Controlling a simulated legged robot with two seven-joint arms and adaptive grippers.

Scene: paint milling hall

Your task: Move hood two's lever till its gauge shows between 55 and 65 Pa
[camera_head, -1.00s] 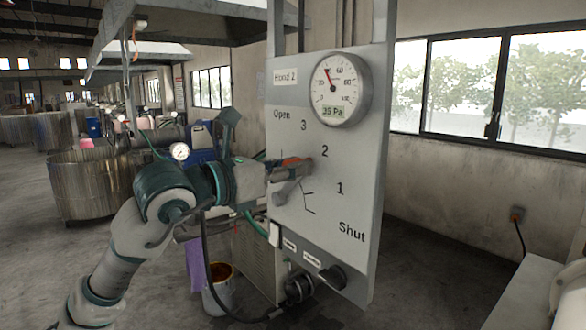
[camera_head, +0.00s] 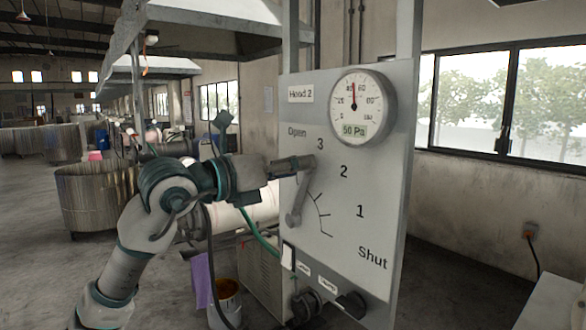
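The hood two panel (camera_head: 345,225) is a grey plate marked "Hood 2", with Open, 3, 2, 1 and Shut in an arc. Its round gauge (camera_head: 357,103) has a red needle near upright and a readout of 50 Pa. The grey lever (camera_head: 299,200) runs up from its pivot at the panel's left side and points near the 3. My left gripper (camera_head: 304,163) is at the lever's upper end, its fingers closed around the grip and hiding it. My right gripper is out of view.
Below the lever are two dark knobs (camera_head: 350,304) with small labels. A green hose (camera_head: 258,237) and a bucket (camera_head: 226,302) are below my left arm. Metal vats (camera_head: 92,195) stand at the left. A pale surface (camera_head: 552,305) is at lower right.

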